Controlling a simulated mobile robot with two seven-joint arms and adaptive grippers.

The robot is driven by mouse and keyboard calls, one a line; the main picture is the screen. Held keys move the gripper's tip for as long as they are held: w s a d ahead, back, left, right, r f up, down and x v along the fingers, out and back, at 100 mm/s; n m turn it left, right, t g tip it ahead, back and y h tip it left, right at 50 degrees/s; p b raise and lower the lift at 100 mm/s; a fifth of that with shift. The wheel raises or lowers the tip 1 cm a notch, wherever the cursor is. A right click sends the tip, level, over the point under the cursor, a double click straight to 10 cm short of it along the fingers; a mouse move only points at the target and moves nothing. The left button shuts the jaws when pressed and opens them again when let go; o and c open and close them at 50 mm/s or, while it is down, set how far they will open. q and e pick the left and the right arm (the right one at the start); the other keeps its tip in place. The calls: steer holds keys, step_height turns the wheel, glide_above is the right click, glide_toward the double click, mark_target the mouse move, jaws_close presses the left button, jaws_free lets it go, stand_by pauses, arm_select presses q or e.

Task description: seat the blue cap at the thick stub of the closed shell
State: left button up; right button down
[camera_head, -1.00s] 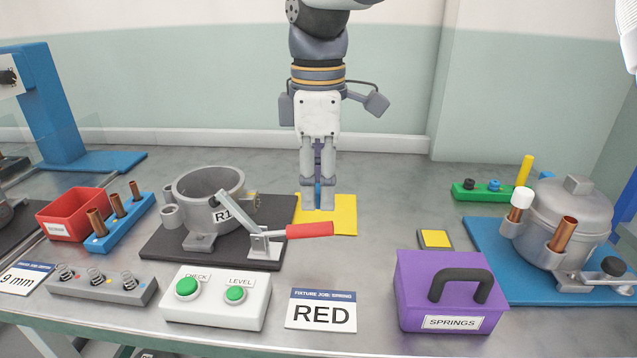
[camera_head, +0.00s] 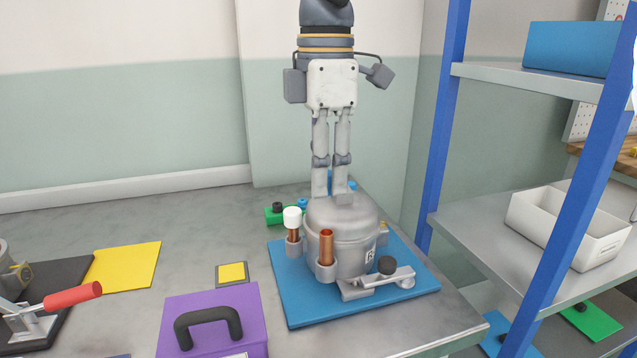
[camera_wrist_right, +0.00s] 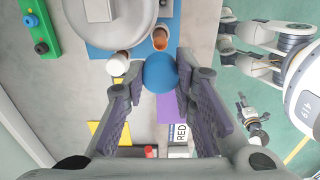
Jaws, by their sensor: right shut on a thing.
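The closed shell (camera_head: 350,225) is a grey lidded pot on a blue base plate (camera_head: 300,305). An open copper stub (camera_head: 327,248), the wider-looking one, stands at its front; it also shows in the right wrist view (camera_wrist_right: 160,40). A white cap (camera_head: 292,216) sits on another copper stub. My right gripper (camera_wrist_right: 160,80) is shut on the round blue cap (camera_wrist_right: 160,72). In the head view, its fingers point down at the shell's lid, and the cap is mostly hidden. My left gripper (camera_wrist_right: 247,112) seems to show small in the right wrist view; its jaws are unclear.
A green holder (camera_head: 270,217) with a black and a blue cap stands behind the shell to the left. A purple box (camera_head: 180,310) with a black handle is front left. A black-knobbed clamp (camera_head: 385,268) is at the shell's front right. A blue-posted shelf (camera_head: 445,140) rises at right.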

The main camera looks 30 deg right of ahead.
mark_target(326, 232)
steer(key=shift+s+d+r, duration=0.1)
steer(key=shift+d, duration=0.25)
steer(key=shift+a, duration=0.1)
steer(key=shift+a, duration=0.1)
steer(key=shift+f, duration=3.05)
steer(key=shift+f, duration=0.1)
steer(key=shift+f, duration=1.1)
steer(key=shift+f, duration=0.1)
steer(key=c, duration=1.2)
jaws_free()
steer(key=shift+c, duration=0.2)
